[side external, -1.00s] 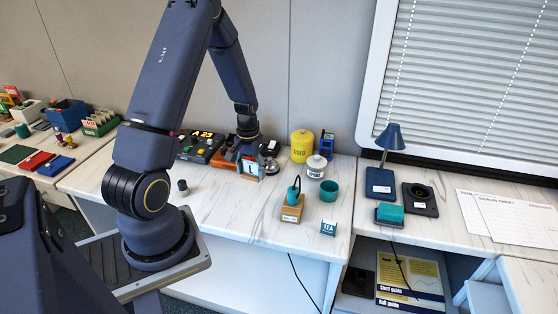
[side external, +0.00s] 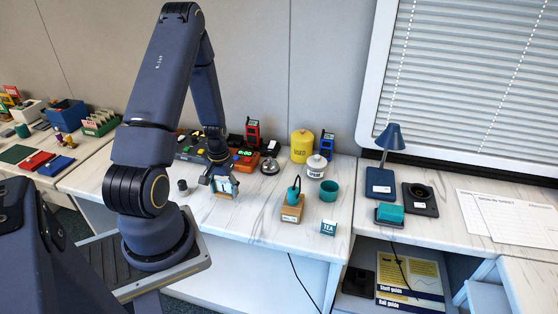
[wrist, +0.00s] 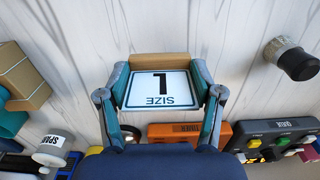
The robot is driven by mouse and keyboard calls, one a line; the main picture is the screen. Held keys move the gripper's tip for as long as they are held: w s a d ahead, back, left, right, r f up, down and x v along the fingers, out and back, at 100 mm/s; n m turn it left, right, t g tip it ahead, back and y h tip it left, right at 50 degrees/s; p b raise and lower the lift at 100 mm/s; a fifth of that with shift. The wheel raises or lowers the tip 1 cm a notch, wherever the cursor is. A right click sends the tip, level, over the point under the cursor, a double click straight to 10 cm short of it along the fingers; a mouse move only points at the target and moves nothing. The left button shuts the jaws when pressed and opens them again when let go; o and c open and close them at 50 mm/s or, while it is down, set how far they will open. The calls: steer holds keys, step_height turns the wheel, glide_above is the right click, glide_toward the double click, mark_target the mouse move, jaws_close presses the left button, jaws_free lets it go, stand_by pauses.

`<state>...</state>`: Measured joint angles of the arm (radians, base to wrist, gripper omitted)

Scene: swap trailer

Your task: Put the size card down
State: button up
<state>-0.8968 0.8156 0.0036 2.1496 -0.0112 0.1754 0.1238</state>
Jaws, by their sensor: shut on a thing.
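The size card (wrist: 158,90) is a white card with a dark border, reading "SIZE 1", on a wooden foot (wrist: 158,60). My gripper (wrist: 160,78) is shut on it, one finger at each side edge. In the side view the card (side external: 226,187) hangs from my gripper (side external: 221,177) low over the white marble-look worktop (side external: 250,220). Whether its foot touches the top I cannot tell.
A small dark knob-like piece (side external: 183,187) stands left of the card. An orange timer (side external: 245,159) is behind it. A wooden block with a teal tool (side external: 292,208), a teal cup (side external: 329,191) and a TEA card (side external: 328,228) stand right. The worktop in front is clear.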

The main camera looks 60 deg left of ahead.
mark_target(225, 193)
steer(key=shift+f, duration=1.5)
steer(key=shift+f, duration=0.15)
steer(key=o, duration=1)
